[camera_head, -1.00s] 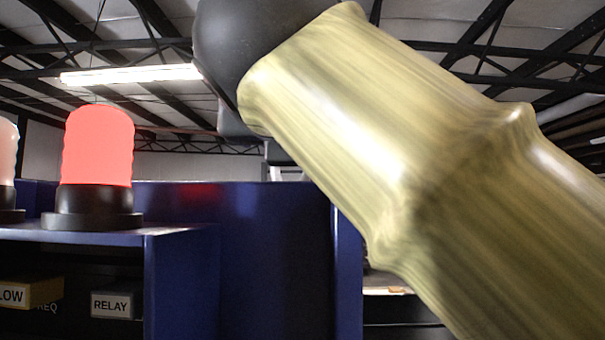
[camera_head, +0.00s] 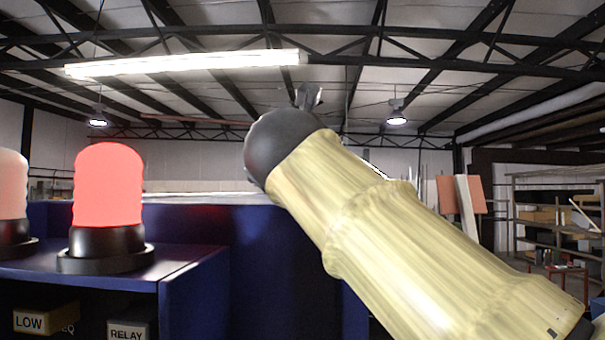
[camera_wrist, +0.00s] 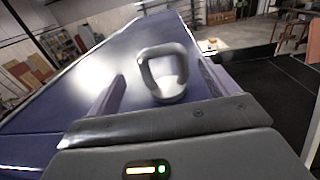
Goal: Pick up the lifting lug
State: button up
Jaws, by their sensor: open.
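The lifting lug is a grey, rounded loop on a round base (camera_wrist: 172,91). In the wrist view it stands on the blue top surface (camera_wrist: 75,80), ahead of my gripper (camera_wrist: 163,88). My gripper is open, with one finger to the left of the lug and one to the right. The lug appears between the fingers in the picture; I cannot tell how deep it sits between them, and no grip on it shows. In the head view my arm hides much of this area, and I cannot make out the lug.
A lit red beacon (camera_head: 108,190) stands on a blue shelf unit (camera_head: 190,280) at the left, beside a paler beacon (camera_head: 12,190). Boxes labelled LOW (camera_head: 40,320) and RELAY (camera_head: 125,330) sit below. Racks (camera_head: 555,215) stand far right. The blue top around the lug looks clear.

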jog(key=shift+w, duration=0.15)
jog(key=shift+w+r+p, duration=0.15)
jog(key=shift+w+p, duration=0.3)
jog(key=w+p, duration=0.2)
jog(key=w, duration=0.1)
jog(key=shift+w+d, duration=0.1)
jog(key=shift+d, duration=0.05)
jog(key=shift+w+p, duration=0.35)
jog(key=shift+w, duration=0.2)
jog(key=shift+s, duration=0.1)
